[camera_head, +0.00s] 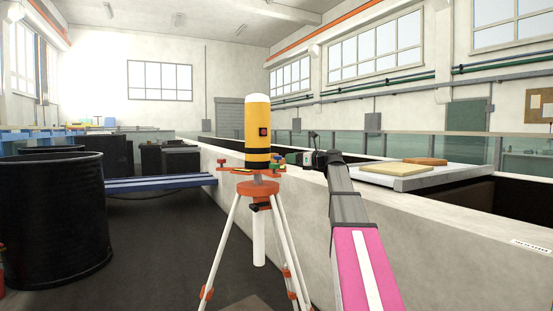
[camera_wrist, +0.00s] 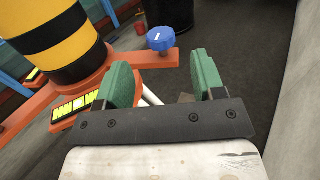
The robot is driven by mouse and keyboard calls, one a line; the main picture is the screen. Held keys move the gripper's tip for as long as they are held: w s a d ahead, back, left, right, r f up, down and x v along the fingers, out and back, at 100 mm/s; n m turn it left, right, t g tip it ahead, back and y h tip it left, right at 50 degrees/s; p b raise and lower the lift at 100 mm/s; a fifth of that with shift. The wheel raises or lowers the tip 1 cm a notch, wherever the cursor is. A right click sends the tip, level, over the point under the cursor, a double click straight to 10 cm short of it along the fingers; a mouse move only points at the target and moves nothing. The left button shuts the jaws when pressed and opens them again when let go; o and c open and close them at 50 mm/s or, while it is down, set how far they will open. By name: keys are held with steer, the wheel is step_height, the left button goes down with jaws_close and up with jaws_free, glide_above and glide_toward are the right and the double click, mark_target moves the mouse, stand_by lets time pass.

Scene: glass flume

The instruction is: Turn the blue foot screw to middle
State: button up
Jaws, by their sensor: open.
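The blue foot screw (camera_wrist: 161,38) is a knurled knob with a white mark on top. It stands at the end of an orange-red arm of the levelling base (camera_wrist: 146,59) in the wrist view. My gripper (camera_wrist: 163,66) has two green fingers, spread apart and empty. The knob lies just beyond the fingertips, roughly centred between them, and I see no contact. In the head view, my gripper (camera_head: 284,159) is close to the right side of the base under the yellow instrument (camera_head: 257,125). The knob is too small there to read its mark.
The base sits on a white-legged tripod (camera_head: 279,235). A lit yellow-green panel (camera_wrist: 76,103) lies left of the fingers. A concrete flume wall (camera_head: 300,205) runs along the right, with boards (camera_head: 397,171) on top. A black barrel (camera_head: 55,220) stands at left.

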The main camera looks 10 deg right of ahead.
mark_target(281, 157)
steer(key=x, duration=0.7)
steer(key=shift+w+a, duration=0.15)
steer(key=c, duration=0.9)
